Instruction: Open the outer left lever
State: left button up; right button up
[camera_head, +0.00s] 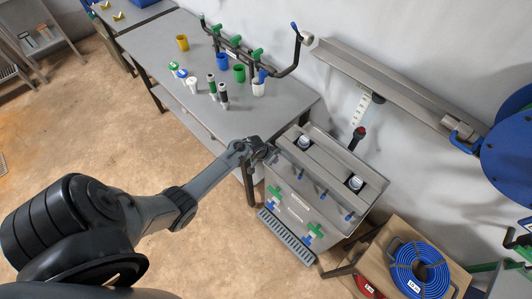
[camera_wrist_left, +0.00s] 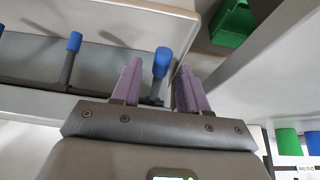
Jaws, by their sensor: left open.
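The manifold unit (camera_head: 330,172) is a grey box with a row of blue-tipped levers along its front edge. My left gripper (camera_head: 264,150) is at the left end of that row. In the left wrist view, the open fingers (camera_wrist_left: 159,88) stand on either side of the end lever (camera_wrist_left: 161,62), which has a blue tip and a grey stem. I cannot tell whether a finger touches it. A second blue-tipped lever (camera_wrist_left: 73,43) stands to the left, outside the fingers, with part of another at the left edge. The right gripper is not in view.
A grey table (camera_head: 255,112) with cups and bottles stands left of the unit, close to my left forearm. A pipe rack with green handles (camera_head: 234,41) is at its back. A blue hose coil (camera_head: 420,265) lies on a crate at lower right.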

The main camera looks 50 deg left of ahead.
pick_arm(q)
jog(key=p+v, duration=0.2)
jog(key=v, duration=0.7)
jog(key=shift+s, duration=0.1)
